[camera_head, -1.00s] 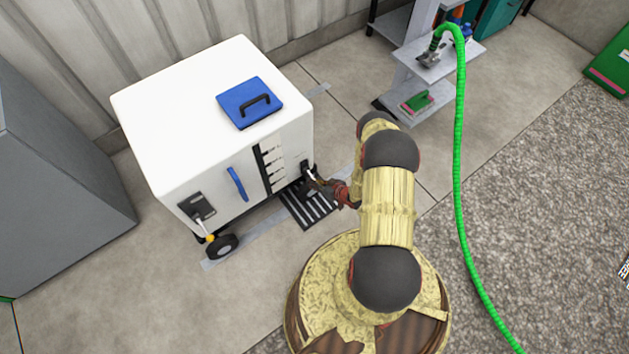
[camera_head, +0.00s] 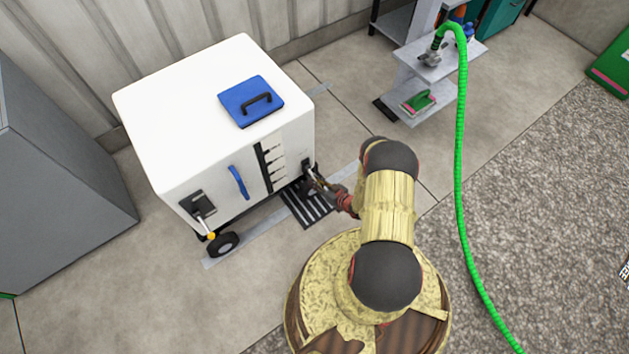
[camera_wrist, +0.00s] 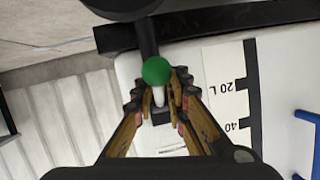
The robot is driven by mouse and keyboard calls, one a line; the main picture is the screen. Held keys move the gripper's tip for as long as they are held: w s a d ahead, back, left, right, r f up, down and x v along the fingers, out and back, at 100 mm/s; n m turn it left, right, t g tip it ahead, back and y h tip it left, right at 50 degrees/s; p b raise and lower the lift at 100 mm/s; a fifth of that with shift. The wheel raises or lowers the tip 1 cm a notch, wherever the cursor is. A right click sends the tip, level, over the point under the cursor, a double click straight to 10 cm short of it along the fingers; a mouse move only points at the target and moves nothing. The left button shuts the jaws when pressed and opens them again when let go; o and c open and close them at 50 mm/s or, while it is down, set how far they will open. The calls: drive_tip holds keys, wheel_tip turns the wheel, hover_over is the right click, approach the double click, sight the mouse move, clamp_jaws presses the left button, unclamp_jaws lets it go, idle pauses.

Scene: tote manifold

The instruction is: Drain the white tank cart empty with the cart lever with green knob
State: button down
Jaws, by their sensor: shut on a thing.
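The white tank cart (camera_head: 180,100) stands against the corrugated wall, with a blue lid (camera_head: 236,103) on top. The green knob (camera_wrist: 156,71) of the cart lever shows in the wrist view, at the tips of my gripper (camera_wrist: 158,96). My gripper is shut on this lever, with its fingers on both sides of the pale shaft just below the knob. In the head view my gripper (camera_head: 314,178) is at the cart's right front corner, where the knob cannot be made out. A level gauge (camera_wrist: 228,88) beside it reads 20 L and 40, upside down.
A second lever with a yellow knob (camera_head: 211,236) is at the cart's left end. A striped floor grate (camera_head: 307,205) lies below the right corner. A green hose (camera_head: 460,150) runs from a shelf (camera_head: 398,84) across the floor on the right. A grey cabinet (camera_head: 60,190) stands left.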

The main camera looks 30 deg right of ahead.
drive_tip(key=c, duration=2)
unclamp_jaws()
drive_tip(key=shift+w+d, duration=0.15)
drive_tip(key=shift+d, duration=0.25)
drive_tip(key=shift+o, duration=0.6)
drive_tip(key=shift+a, duration=0.1)
drive_tip(key=shift+a, duration=0.1)
drive_tip(key=shift+s, duration=0.2)
drive_tip(key=v, duration=1.1)
drive_tip(key=shift+s, duration=0.35)
